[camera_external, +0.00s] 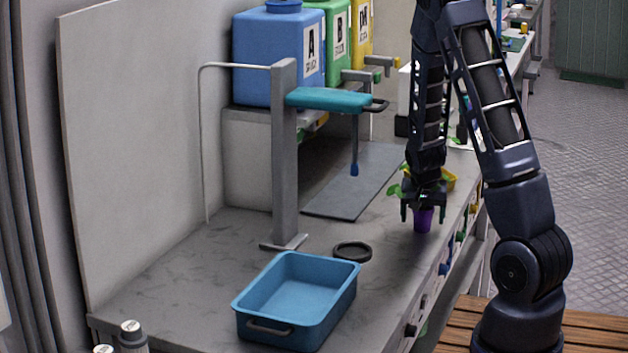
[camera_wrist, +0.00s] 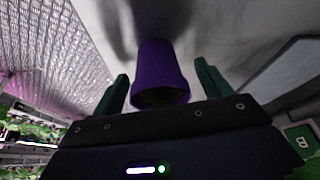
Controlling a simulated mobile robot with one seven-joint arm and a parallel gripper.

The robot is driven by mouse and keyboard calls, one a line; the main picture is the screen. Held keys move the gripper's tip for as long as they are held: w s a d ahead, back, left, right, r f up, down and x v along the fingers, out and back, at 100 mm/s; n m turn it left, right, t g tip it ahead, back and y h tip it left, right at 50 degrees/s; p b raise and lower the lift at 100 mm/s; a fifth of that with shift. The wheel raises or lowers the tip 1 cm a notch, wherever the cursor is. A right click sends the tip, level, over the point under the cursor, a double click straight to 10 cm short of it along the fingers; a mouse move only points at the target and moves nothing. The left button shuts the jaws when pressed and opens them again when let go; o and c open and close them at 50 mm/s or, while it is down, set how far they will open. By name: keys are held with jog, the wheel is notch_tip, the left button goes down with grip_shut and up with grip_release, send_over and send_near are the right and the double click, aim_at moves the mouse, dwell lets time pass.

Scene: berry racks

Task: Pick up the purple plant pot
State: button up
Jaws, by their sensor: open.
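The purple plant pot (camera_external: 423,220) stands on the grey bench near its right edge, with green leaves showing around my gripper above it. My gripper (camera_external: 423,212) points down over the pot, its fingers on either side of the pot's upper part. In the wrist view the purple pot (camera_wrist: 161,75) lies between the two dark green fingers (camera_wrist: 162,88). A gap shows on both sides, so the gripper is open and not closed on the pot. The gripper body hides part of the plant.
A blue tray (camera_external: 297,297) and a black ring (camera_external: 352,251) lie on the bench to the left. A grey stand (camera_external: 285,160) with a teal arm rises behind them. A yellow pot (camera_external: 450,180) is close behind my gripper. Blue, green and yellow tanks stand at the back.

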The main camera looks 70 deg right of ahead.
jog(key=shift+f, duration=0.2)
jog(key=c, duration=1.1)
jog(key=shift+r, duration=0.15)
